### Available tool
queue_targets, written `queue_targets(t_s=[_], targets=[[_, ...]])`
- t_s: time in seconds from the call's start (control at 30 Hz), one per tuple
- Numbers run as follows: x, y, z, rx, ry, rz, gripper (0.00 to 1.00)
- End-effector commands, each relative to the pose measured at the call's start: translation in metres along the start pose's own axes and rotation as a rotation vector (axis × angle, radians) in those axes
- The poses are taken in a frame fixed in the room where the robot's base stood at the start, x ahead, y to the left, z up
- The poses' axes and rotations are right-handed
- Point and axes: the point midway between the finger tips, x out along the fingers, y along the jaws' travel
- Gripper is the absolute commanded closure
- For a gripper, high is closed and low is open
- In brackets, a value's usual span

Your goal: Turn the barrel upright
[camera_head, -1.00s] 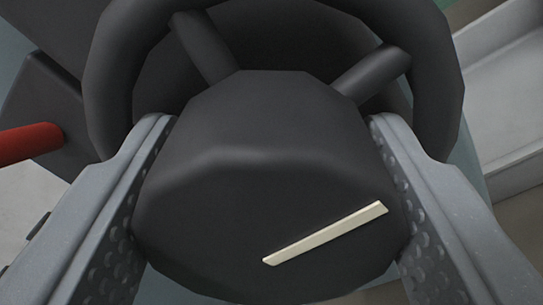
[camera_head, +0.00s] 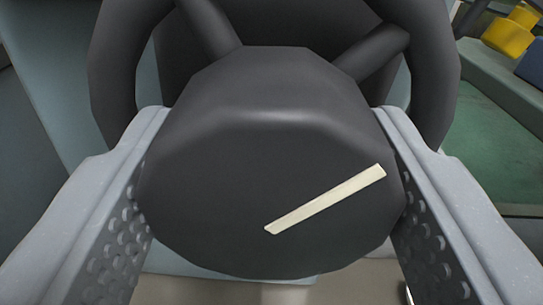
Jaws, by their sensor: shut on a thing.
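My gripper (camera_head: 270,120) is shut on the dark hub (camera_head: 265,250) of a spoked handwheel, one finger on each side. The hub is faceted and has a slanted cream stripe (camera_head: 325,200) on its face, rising to the right. Two spokes run from the hub to the thick dark rim (camera_head: 425,70), which shows behind the fingers. A dark form lies behind the spokes. I cannot make out a whole barrel, and I cannot tell whether these parts belong to it.
A pale blue-grey surface (camera_head: 70,60) lies behind at the left. At the right are a grey-green ledge (camera_head: 490,75) and a green surface (camera_head: 500,150). A yellow thing (camera_head: 508,36) and a blue thing (camera_head: 532,62) stand at the upper right.

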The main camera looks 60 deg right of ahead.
Motion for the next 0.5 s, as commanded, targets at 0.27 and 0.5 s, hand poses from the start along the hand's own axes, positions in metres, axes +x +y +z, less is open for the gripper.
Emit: queue_targets(t_s=[0.27,0.5], targets=[[-0.0012,-0.0022,-0.0041,-0.265,-0.004,-0.002,0.69],[-0.001,-0.0034,-0.0032,-0.463,-0.006,0.0,0.69]])
